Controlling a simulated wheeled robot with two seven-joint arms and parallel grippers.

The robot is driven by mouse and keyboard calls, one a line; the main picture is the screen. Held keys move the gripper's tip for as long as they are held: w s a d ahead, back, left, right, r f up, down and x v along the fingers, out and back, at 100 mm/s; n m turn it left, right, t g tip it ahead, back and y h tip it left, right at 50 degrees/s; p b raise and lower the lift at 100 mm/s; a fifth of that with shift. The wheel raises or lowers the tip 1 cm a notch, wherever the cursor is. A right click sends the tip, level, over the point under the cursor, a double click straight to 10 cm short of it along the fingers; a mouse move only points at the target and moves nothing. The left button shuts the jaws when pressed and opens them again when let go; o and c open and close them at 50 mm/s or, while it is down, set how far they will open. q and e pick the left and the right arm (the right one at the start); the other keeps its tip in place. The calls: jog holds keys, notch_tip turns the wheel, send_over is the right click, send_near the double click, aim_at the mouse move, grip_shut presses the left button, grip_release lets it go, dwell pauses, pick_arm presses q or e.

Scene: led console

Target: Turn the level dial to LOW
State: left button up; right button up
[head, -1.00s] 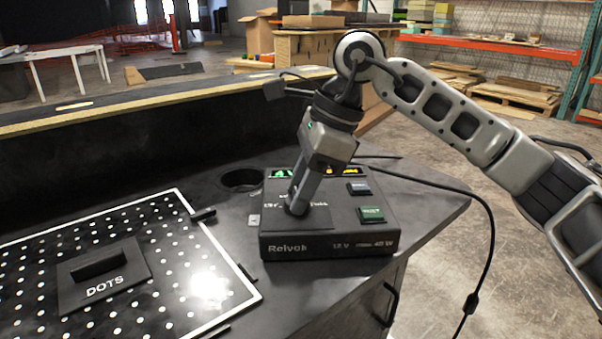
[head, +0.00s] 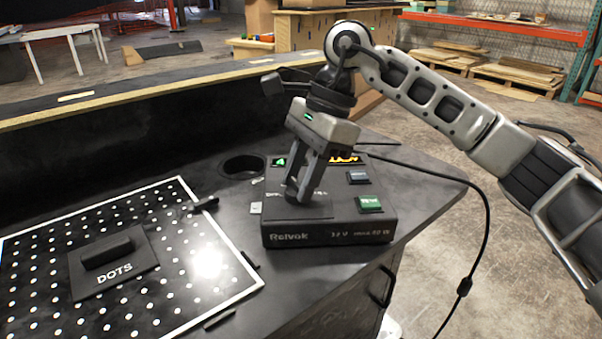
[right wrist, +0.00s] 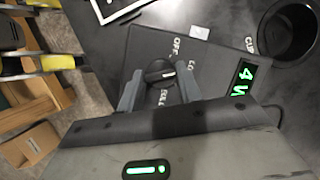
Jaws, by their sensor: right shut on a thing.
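The level dial (right wrist: 160,71) is a small black round knob on top of the black console box (head: 330,233). In the right wrist view it sits between the two fingers of my right gripper (right wrist: 158,88), which is shut on it. Around it are white labels, among them "OFF" and one starting "LO", partly covered. A pale mark shows on the dial's right side, towards the "LO" label; its exact pointing is hard to tell. In the head view my right gripper (head: 302,192) comes down from above and mostly hides the dial. My left gripper is out of view.
A green display (right wrist: 241,79) reads about "4 W". A dotted panel (head: 190,290) with a "DOTS" block (head: 113,265) lies left. A cup hole (head: 243,167) is behind. A black cable (head: 480,240) hangs right.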

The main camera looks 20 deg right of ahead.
jog(key=o, duration=1)
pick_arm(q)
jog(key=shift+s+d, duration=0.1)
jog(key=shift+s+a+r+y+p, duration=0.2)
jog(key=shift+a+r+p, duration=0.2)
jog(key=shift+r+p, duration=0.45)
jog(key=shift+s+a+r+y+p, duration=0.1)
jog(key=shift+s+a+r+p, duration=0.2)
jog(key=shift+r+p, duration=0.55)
pick_arm(e)
jog(key=shift+v, duration=7.95)
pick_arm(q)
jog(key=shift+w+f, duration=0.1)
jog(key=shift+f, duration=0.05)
